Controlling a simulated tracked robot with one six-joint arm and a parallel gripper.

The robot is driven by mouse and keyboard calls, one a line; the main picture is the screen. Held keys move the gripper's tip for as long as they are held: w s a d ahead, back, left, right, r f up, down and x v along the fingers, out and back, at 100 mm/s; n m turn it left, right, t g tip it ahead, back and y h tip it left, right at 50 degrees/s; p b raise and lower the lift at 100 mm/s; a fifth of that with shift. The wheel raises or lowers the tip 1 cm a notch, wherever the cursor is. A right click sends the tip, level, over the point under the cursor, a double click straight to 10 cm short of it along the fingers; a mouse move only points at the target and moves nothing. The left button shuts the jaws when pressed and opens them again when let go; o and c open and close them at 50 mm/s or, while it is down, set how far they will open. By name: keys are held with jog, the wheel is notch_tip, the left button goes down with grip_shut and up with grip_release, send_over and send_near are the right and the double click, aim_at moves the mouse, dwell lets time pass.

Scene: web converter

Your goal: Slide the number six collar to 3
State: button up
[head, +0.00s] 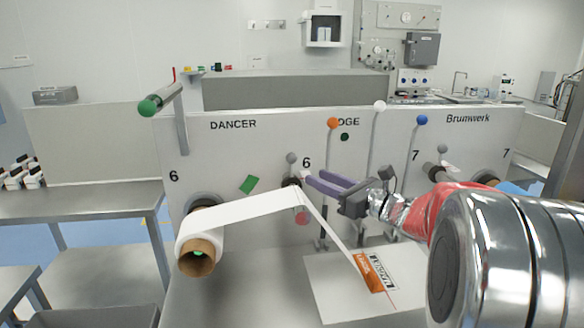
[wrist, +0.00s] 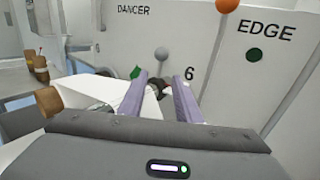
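A short dark roller end or collar (head: 291,182) sits on the panel beside the black 6, below a grey ball knob (head: 291,158). My gripper (head: 313,178) has two purple fingers pointing left at this part. It also shows in the wrist view (wrist: 160,80), open, with a clear gap between the fingers. I cannot tell whether the fingertips touch anything.
A white web (head: 245,215) runs from a cored roll at left past the dark part and down to a printed sheet (head: 375,272). An orange knob (head: 333,123), a white knob (head: 380,106) and a blue knob (head: 421,120) stand on rods near my arm. A red-pink disc (head: 302,218) is below.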

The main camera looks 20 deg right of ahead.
aim_at(291, 164)
jog(key=x, duration=1.1)
jog(key=shift+w+a, duration=0.15)
jog(key=shift+w, duration=0.1)
jog(key=shift+c, duration=0.3)
grip_shut()
jog(key=shift+r, duration=0.1)
